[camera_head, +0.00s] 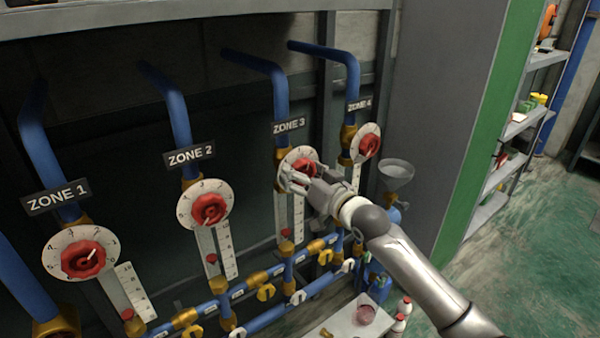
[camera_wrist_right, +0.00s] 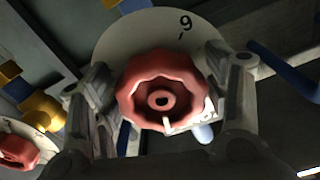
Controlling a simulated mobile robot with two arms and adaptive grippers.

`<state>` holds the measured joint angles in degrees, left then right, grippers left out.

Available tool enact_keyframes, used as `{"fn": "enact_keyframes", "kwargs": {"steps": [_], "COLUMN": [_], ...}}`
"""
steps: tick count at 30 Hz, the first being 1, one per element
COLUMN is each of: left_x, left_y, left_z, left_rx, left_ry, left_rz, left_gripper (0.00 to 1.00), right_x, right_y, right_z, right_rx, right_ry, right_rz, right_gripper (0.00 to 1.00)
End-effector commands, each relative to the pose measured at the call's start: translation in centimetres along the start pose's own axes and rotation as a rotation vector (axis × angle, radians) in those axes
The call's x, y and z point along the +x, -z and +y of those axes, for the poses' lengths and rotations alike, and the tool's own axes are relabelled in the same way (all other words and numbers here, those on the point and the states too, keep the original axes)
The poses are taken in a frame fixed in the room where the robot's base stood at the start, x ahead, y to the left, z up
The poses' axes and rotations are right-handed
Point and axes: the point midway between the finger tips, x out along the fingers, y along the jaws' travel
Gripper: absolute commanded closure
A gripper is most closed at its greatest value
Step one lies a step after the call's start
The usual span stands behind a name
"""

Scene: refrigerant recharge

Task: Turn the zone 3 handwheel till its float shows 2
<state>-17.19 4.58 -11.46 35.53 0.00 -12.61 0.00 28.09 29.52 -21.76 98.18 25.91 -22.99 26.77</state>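The zone 3 handwheel (camera_head: 304,167) is red and sits on a white numbered dial (camera_head: 290,182) under the ZONE 3 sign (camera_head: 289,126). My right gripper (camera_head: 298,179) is at this wheel and partly covers it and the dial. In the right wrist view the wheel (camera_wrist_right: 162,88) lies between the two fingers, which appear to press on its left and right rims. Its white pointer points down there. The zone 3 float (camera_head: 285,232) is red and sits low in its gauge tube; its exact reading is too small to tell. My left gripper is out of view.
Similar dials with red wheels stand at zone 1 (camera_head: 83,260), zone 2 (camera_head: 209,209) and zone 4 (camera_head: 369,145). Blue pipes with yellow-handled valves (camera_head: 266,292) run below. A grey funnel (camera_head: 396,170) is just right of the gripper. Floor is clear at right.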

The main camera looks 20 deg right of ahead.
Motion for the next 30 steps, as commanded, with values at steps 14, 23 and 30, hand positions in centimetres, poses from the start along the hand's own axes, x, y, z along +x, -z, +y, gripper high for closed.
{"fn": "enact_keyframes", "kwargs": {"steps": [14,23,30], "left_x": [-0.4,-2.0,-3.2], "left_y": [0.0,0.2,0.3], "left_z": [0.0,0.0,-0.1], "left_rx": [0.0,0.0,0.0], "left_ry": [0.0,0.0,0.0], "left_rz": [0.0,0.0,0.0], "left_gripper": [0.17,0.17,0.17], "right_x": [0.0,0.0,0.0], "right_y": [0.1,0.2,0.2], "right_z": [0.0,-0.2,-0.2], "right_rx": [0.037,0.219,0.395], "right_ry": [-0.001,-0.001,-0.002], "right_rz": [-0.001,-0.002,-0.002], "right_gripper": [0.63,0.63,0.63]}}
